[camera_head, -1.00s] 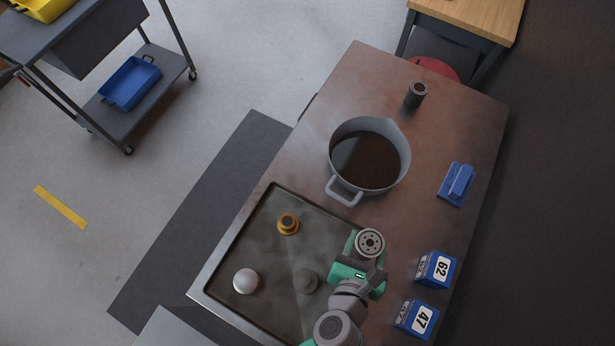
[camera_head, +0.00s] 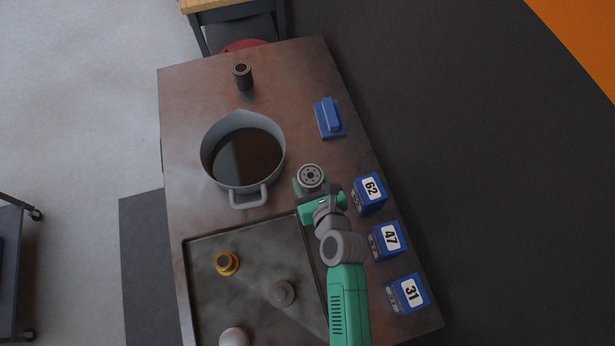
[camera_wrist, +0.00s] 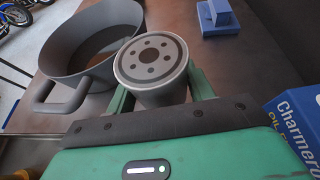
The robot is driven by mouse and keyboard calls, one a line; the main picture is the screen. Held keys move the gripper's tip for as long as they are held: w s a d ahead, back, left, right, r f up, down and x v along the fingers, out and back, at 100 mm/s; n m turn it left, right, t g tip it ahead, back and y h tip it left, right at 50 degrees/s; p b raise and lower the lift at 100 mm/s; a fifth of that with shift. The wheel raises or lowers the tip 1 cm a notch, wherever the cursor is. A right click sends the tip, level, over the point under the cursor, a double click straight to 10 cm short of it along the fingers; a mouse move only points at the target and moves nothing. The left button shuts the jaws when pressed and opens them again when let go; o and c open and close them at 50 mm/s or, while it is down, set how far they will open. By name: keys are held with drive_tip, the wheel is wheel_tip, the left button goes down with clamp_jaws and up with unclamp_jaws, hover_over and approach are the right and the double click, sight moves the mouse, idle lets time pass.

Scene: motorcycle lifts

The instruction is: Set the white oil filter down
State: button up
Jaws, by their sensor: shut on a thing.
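The white oil filter (camera_head: 311,177) is upright in my gripper (camera_head: 320,195), with its round holed end up.
A grey pot of dark liquid (camera_head: 207,172) stands left of the filter. Blue boxes 62 (camera_head: 369,193), 47 (camera_head: 387,240) and 31 (camera_head: 408,293) line the right edge. A blue block (camera_head: 329,117) and dark can (camera_head: 243,76) stand farther back. The tray (camera_head: 205,240) holds several parts.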

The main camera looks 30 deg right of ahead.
drive_tip(key=shift+w+d+f, duration=0.1)
drive_tip(key=shift+w+d, duration=0.15)
drive_tip(key=shift+w, duration=0.35)
drive_tip(key=shift+w+d, duration=0.2)
drive_tip(key=shift+w, duration=0.35)
drive_tip(key=f+b, duration=0.1)
drive_tip(key=f, duration=0.1)
drive_tip(key=f+b, duration=0.1)
drive_tip(key=f, duration=0.1)
drive_tip(key=shift+w+d, duration=0.1)
drive_tip(key=shift+w, duration=0.1)
drive_tip(key=shift+r, duration=0.25)
drive_tip(key=o, duration=0.8)
drive_tip(key=shift+f, duration=0.25)
drive_tip(key=o, duration=0.4)
drive_tip(key=shift+r, duration=0.1)
